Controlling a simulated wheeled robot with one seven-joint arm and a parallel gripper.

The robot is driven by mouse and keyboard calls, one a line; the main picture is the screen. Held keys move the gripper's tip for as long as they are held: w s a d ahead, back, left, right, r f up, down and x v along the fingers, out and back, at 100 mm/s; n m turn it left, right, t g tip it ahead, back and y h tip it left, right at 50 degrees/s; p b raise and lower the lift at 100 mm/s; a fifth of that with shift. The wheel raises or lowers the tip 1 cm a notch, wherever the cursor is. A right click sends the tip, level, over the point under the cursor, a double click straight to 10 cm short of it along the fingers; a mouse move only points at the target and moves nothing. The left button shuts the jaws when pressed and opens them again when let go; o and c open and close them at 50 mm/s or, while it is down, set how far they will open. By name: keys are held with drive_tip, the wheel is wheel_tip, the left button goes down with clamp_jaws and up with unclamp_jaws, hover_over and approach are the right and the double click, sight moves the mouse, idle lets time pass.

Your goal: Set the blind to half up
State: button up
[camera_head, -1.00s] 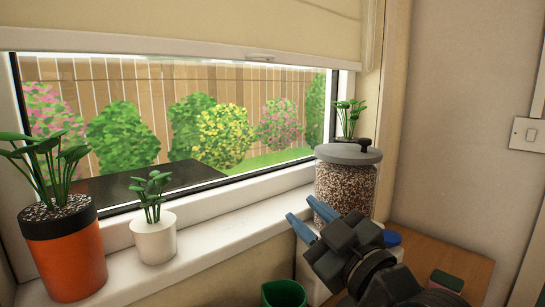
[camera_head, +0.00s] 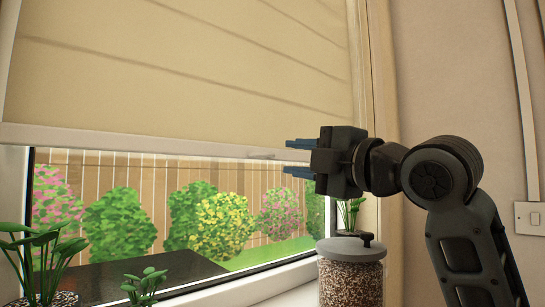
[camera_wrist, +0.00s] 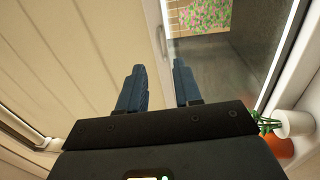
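The beige blind (camera_head: 190,65) hangs over the upper part of the window, its lower edge a pale bar (camera_head: 130,139). A small handle (camera_head: 262,154) sits on that bar; it also shows ahead of the fingers in the wrist view (camera_wrist: 162,40). My gripper (camera_head: 293,158) is just right of the handle, at about the bar's height in the picture. Its two blue fingers are spread apart, one above the other in the head view, with nothing seen between them. In the wrist view my gripper (camera_wrist: 160,75) points towards the bar and handle, with a gap before the handle.
A lidded glass jar (camera_head: 350,275) stands on the right of the sill, below my gripper, with a plant (camera_head: 349,212) behind it. Two more plants (camera_head: 38,250) (camera_head: 146,285) stand on the left.

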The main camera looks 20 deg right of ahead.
sight(268, 154)
drive_tip(key=p+x, duration=0.1)
drive_tip(key=x, duration=0.6)
clamp_jaws()
idle(1.4)
